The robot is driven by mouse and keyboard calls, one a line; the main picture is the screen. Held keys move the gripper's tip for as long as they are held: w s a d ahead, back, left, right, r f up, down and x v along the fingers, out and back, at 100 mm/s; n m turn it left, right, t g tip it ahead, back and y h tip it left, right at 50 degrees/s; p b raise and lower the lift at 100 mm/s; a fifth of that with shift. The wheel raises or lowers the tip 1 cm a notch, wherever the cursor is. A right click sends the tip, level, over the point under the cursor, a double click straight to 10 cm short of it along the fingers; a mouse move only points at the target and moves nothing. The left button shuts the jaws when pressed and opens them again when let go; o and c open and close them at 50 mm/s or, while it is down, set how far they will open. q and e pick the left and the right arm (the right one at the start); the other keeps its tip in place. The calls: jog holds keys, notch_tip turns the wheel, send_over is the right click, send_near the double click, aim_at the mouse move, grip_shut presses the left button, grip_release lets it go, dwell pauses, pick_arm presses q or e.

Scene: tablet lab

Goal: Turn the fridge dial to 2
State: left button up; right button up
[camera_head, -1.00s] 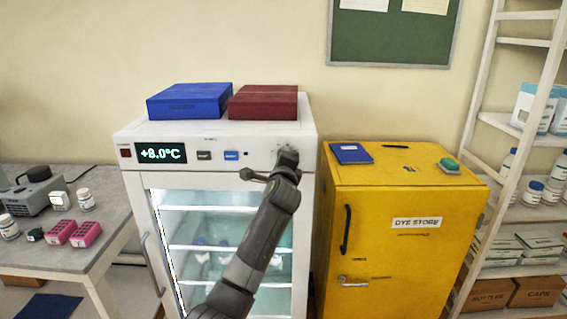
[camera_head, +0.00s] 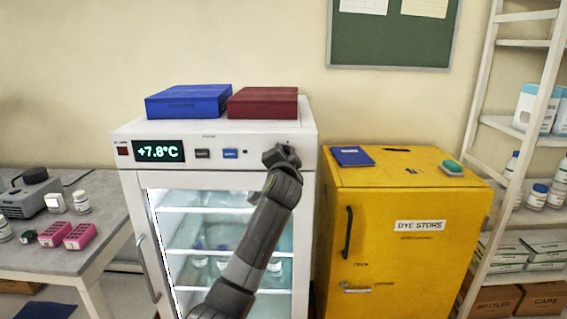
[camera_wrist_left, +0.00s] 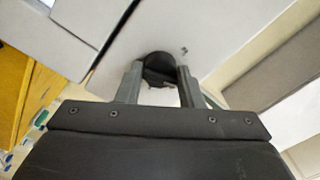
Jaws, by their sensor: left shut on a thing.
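The white fridge (camera_head: 225,180) stands in the middle with its glass door shut. Its green display (camera_head: 158,152) reads +7.8°C. My left gripper (camera_head: 284,152) is at the right end of the fridge's control panel and hides the dial in the head view. In the left wrist view the dark round dial (camera_wrist_left: 158,60) sits between the two fingers of my left gripper (camera_wrist_left: 158,78), which is shut on it. The dial's number marks cannot be read. My right gripper is not in view.
A blue box (camera_head: 188,102) and a dark red box (camera_head: 262,103) lie on the fridge top. A yellow cabinet (camera_head: 385,250) stands close on the right. A bench (camera_head: 90,250) with bottles and pink racks is on the left, and white shelves (camera_head: 530,140) at far right.

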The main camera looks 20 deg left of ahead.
pick_arm(q)
jog(key=n+b, duration=0.2)
jog(key=n, duration=0.3)
jog(key=n+b, duration=0.2)
jog(key=n, duration=0.3)
jog(key=shift+f+n+b, duration=0.2)
jog(key=shift+n+b, duration=0.1)
jog(key=shift+b, duration=0.1)
jog(key=shift+n, duration=0.3)
jog(key=o, duration=1)
jog(key=shift+r, duration=0.1)
jog(key=shift+c, duration=0.2)
jog(key=shift+s, duration=0.15)
jog(key=b+v, duration=0.4)
jog(key=v, duration=1.3)
